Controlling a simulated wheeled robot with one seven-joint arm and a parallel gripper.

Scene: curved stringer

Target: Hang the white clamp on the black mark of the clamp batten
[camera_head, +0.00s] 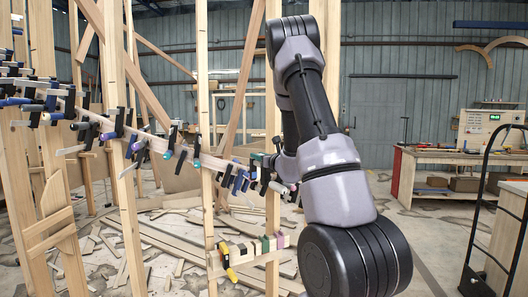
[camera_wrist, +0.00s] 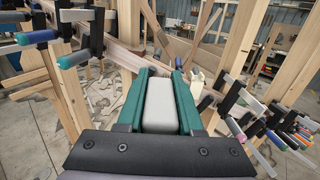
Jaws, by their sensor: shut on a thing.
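In the wrist view, my gripper (camera_wrist: 161,75) has its two green fingers shut on a pale block, which looks like the handle of the white clamp (camera_wrist: 160,106). The rest of that clamp is hidden by the fingers. In the head view my gripper is mostly hidden behind my arm, beside the right end of the curved row of clamps. The clamp batten (camera_head: 254,258) is low in the middle of the head view, with coloured marks, including green and purple. A yellow-handled clamp (camera_head: 229,262) hangs at its left end. I cannot make out the black mark.
A curved stringer (camera_head: 158,143) carrying many clamps runs between upright wooden posts (camera_head: 203,75). More clamps (camera_wrist: 262,125) sit close on the right in the wrist view. Loose boards (camera_head: 160,240) litter the floor. A workbench (camera_head: 440,170) and a black trolley frame stand at right.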

